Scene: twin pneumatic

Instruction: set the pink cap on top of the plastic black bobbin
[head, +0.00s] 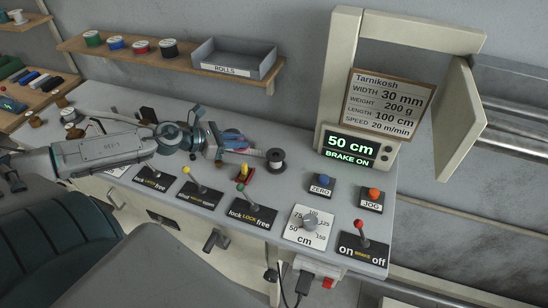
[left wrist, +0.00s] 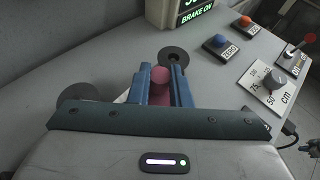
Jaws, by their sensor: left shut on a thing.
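The black bobbin (head: 275,161) stands on the grey worktop just right of my left gripper in the head view. In the left wrist view the bobbin (left wrist: 174,57) shows beyond the fingertips, with a dark round flange. My left gripper (head: 243,148) is low over the worktop, its blue fingers (left wrist: 161,80) shut on the pink cap (left wrist: 160,76). The cap's rounded pink end shows between the fingers; the rest is mostly hidden by them. In the head view little pink shows at the fingers. I cannot tell the exact gap between cap and bobbin.
A display (head: 355,146) reads "50 cm, BRAKE ON" behind the bobbin. Blue (head: 323,182) and orange (head: 374,193) buttons sit to the right. A dark disc (left wrist: 80,94) lies left of the fingers.

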